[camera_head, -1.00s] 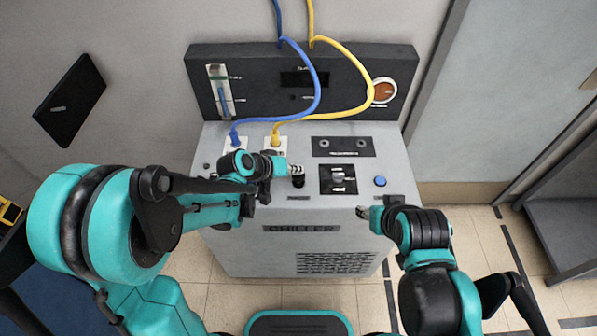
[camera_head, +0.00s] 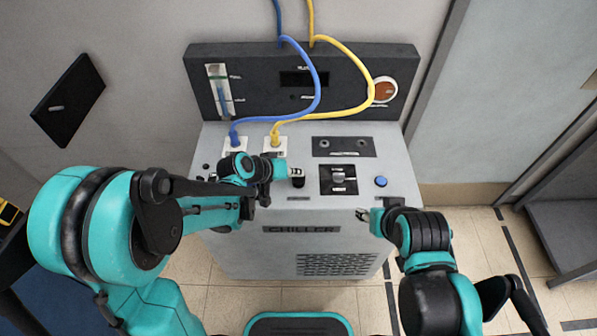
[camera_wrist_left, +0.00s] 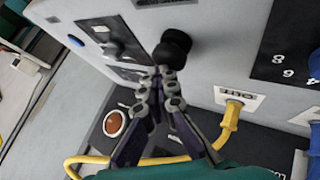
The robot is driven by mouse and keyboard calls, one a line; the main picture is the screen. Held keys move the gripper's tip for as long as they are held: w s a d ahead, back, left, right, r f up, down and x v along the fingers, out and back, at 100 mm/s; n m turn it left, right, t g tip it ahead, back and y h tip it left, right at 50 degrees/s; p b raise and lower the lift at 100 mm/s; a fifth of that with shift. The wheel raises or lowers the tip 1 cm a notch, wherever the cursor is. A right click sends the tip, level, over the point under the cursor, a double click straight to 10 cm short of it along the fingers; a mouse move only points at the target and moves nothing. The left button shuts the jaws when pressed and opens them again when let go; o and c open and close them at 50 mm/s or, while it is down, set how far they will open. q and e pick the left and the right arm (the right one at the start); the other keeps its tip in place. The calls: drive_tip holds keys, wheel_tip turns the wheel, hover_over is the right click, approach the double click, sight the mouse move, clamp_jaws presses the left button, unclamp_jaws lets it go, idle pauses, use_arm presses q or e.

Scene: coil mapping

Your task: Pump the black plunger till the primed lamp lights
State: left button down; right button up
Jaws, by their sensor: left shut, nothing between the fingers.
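The black plunger (camera_head: 298,182) stands on the chiller's (camera_head: 225,250) grey top, right of the two hose fittings. In the left wrist view it is a round black knob (camera_wrist_left: 175,45) just beyond the fingertips. My left gripper (camera_head: 296,171) is shut and empty, its tips at the knob; contact is unclear. The left wrist view shows its closed fingers (camera_wrist_left: 167,77). My right gripper (camera_head: 362,214) hangs near the chiller's front right edge, away from the plunger; its jaws are too small to read. I cannot identify a lit primed lamp.
A blue hose (camera_head: 316,90) and a yellow hose (camera_head: 366,85) run down to fittings behind my left gripper. A black switch panel (camera_head: 338,188) and a blue button (camera_head: 381,182) lie right of the plunger.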

sight(296, 178)
idle(0.4)
use_arm(q)
drive_tip(key=shift+r+p, duration=1.5)
drive_tip(key=shift+r, duration=0.4)
wheel_tip(296, 178, up, 5)
drive_tip(key=p, duration=0.4)
